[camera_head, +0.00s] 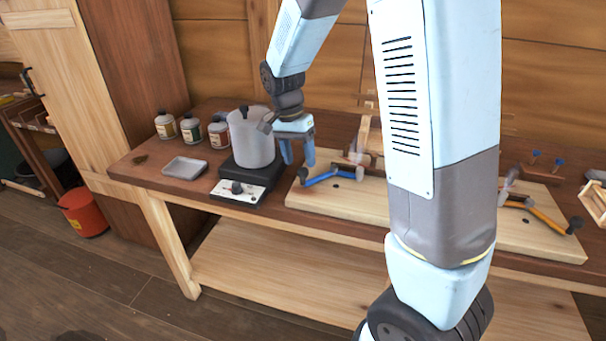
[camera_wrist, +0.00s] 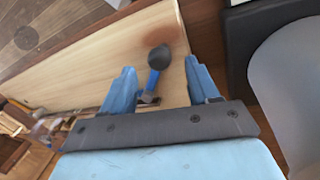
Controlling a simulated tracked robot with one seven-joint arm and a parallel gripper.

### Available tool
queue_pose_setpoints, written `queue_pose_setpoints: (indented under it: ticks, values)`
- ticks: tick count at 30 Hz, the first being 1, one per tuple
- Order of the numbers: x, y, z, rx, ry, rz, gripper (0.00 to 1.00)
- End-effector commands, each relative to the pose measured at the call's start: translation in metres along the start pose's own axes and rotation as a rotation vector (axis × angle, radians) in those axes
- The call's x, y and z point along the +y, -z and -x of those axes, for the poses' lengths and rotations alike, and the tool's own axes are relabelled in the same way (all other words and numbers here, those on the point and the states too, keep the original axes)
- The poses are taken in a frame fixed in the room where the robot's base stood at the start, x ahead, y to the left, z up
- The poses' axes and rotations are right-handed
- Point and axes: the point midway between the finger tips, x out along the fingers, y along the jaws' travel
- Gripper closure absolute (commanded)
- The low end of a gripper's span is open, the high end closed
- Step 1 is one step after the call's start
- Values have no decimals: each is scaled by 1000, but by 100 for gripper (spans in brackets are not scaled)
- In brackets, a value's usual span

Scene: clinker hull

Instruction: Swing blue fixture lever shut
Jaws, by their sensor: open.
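The blue fixture lever (camera_head: 322,178) lies on a pale wooden board (camera_head: 350,205) on the bench, with a black knob (camera_head: 303,177) at its left end. In the wrist view the knob (camera_wrist: 159,57) and the blue lever shaft (camera_wrist: 152,82) show between the two blue fingers. My gripper (camera_head: 298,162) is open and empty, pointing down just above and left of the knob in the head view. In the wrist view my gripper (camera_wrist: 163,80) has its fingers either side of the lever; whether they touch it I cannot tell.
A grey pot (camera_head: 251,140) stands on a black hotplate (camera_head: 252,180) close left of my gripper. Several jars (camera_head: 191,129) and a grey tray (camera_head: 185,166) are further left. An orange lever (camera_head: 548,218) is on the board's right part. My arm hides the board's middle.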

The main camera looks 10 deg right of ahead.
Motion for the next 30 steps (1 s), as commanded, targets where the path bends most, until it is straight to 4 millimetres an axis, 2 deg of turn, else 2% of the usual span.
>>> queue_pose_setpoints:
  ticks: [3,10,15,23,30]
  values:
    - [0,0,-21,-2,-3,0,40]
    - [0,0,-49,-1,-1,0,40]
    - [0,0,-57,0,1,0,40]
    - [0,0,-58,0,1,0,40]
    - [0,0,-58,0,1,0,60]
